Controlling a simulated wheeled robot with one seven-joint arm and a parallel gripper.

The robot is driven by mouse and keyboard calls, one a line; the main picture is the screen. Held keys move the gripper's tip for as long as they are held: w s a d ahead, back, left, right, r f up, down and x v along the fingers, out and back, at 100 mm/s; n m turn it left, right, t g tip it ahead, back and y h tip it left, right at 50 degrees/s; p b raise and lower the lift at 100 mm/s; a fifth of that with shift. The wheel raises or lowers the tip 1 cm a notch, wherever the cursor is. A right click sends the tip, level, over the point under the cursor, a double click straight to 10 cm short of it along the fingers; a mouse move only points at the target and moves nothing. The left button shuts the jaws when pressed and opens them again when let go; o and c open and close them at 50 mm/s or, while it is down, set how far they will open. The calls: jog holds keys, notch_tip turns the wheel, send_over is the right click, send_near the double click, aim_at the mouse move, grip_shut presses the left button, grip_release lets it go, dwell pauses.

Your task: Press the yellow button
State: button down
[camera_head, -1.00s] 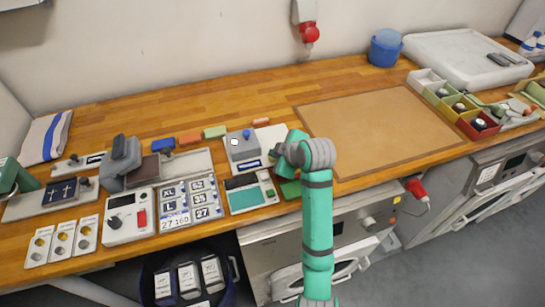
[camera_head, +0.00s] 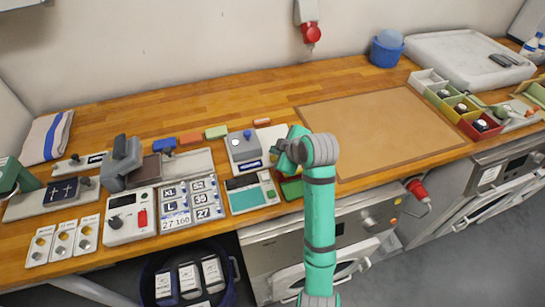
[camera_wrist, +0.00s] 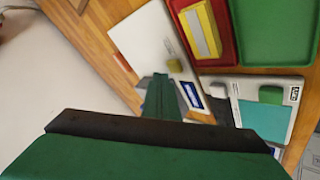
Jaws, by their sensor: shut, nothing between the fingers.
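My gripper (camera_head: 277,157) is shut and empty, above the workbench near its front edge. Its green fingers (camera_wrist: 162,95) point down over the bench in the wrist view. Small yellowish round spots (camera_head: 41,241) show on three white plates at the bench's left front, far left of my gripper. They are too small to tell whether any is a button. A grey box (camera_head: 242,148) with a blue knob on top stands just left of my gripper; part of it shows behind the fingers in the wrist view.
A scale-like device with a teal panel (camera_head: 253,197) lies in front of the grey box. A white box with a red switch (camera_head: 117,222) and number plates (camera_head: 176,221) lie further left. A brown mat (camera_head: 380,130) to the right is clear. A yellow-and-white block (camera_wrist: 200,30) shows in the wrist view.

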jog(key=shift+a+r, duration=0.1)
jog(key=shift+r, duration=0.05)
jog(key=shift+d+r, duration=0.25)
jog(key=shift+r, duration=1.05)
jog(key=shift+s+a+r, duration=0.1)
jog(key=shift+a+r, duration=0.05)
jog(key=shift+r, duration=0.9)
